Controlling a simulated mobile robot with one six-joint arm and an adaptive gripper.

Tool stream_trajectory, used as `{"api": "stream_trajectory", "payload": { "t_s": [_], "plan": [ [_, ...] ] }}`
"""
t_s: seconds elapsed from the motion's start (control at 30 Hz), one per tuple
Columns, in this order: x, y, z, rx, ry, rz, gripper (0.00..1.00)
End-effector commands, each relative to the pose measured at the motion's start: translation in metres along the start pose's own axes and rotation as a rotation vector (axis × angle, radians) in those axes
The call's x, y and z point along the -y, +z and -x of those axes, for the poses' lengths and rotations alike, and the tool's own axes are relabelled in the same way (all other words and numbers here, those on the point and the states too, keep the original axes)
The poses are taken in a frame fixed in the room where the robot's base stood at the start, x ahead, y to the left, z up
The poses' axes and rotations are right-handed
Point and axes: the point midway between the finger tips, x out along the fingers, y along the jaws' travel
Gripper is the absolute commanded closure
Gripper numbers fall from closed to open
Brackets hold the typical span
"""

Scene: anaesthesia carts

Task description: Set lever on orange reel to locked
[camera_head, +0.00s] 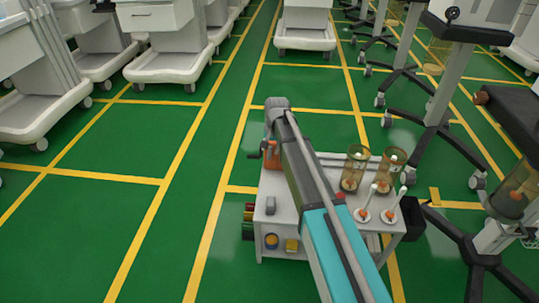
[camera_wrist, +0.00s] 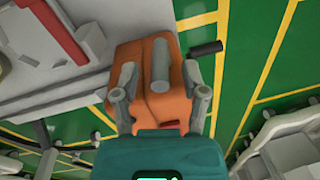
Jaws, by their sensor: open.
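The orange reel (camera_head: 271,160) is at the left rear corner of a white cart top (camera_head: 330,214), partly hidden by my arm. In the wrist view the reel (camera_wrist: 152,106) lies straight in front of my gripper (camera_wrist: 163,75). A grey rounded bar (camera_wrist: 160,62) stands out from the reel between my fingers; I cannot tell for sure that it is the lever. A dark crank handle (camera_wrist: 206,48) sticks out at the reel's right. My gripper is open, with one finger on each side of the grey bar. Contact cannot be told. The head view hides my fingers.
Brown-tinted jars (camera_head: 354,168) and small white-stemmed items (camera_head: 366,213) stand on the cart's right half. A red-edged grey part (camera_wrist: 75,35) lies left of the reel in the wrist view. Pole stands (camera_head: 430,130) are at right. Green floor (camera_head: 110,225) is free at left.

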Motion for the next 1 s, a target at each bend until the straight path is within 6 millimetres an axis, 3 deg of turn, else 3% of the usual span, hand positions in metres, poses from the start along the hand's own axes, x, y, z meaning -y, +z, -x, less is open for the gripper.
{"api": "stream_trajectory", "payload": {
  "t_s": [0.2,0.67,0.93,1.0],
  "plan": [
    [-0.0001,0.0000,-0.0117,0.000,0.000,0.000,0.43],
    [0.0001,0.0001,-0.0129,0.000,0.000,0.000,0.45],
    [0.0000,0.0000,-0.0129,0.000,0.000,0.000,0.95],
    [-0.0001,0.0000,-0.0129,0.000,0.000,0.000,1.00]
  ]
}}
